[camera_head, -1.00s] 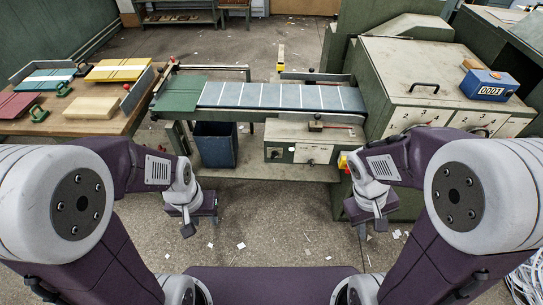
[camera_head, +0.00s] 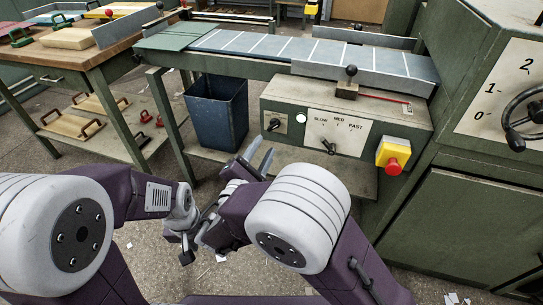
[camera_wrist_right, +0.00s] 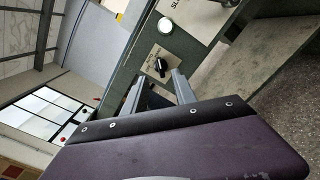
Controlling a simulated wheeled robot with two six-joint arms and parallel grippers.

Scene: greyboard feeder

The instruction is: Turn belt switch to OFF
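The belt switch, a black rotary knob (camera_head: 273,125) on a small pale plate, sits at the left of the green control box under the conveyor. It also shows in the right wrist view (camera_wrist_right: 160,67), just beyond the fingers; the lettering around it is too small to read. My right gripper (camera_head: 259,157) is open and empty, with its two fingers apart, pointing toward the switch from below. In the wrist view the right gripper (camera_wrist_right: 157,82) shows a gap between its fingertips and the knob. My left gripper (camera_head: 187,248) hangs low at the left, its fingers unclear.
Right of the switch are a white round button (camera_head: 300,118), a SLOW/MED/FAST selector (camera_head: 328,146) and a red stop button (camera_head: 392,166) on a yellow housing. A blue bin (camera_head: 217,112) stands left of the control box. A lower shelf (camera_head: 320,172) runs beneath it.

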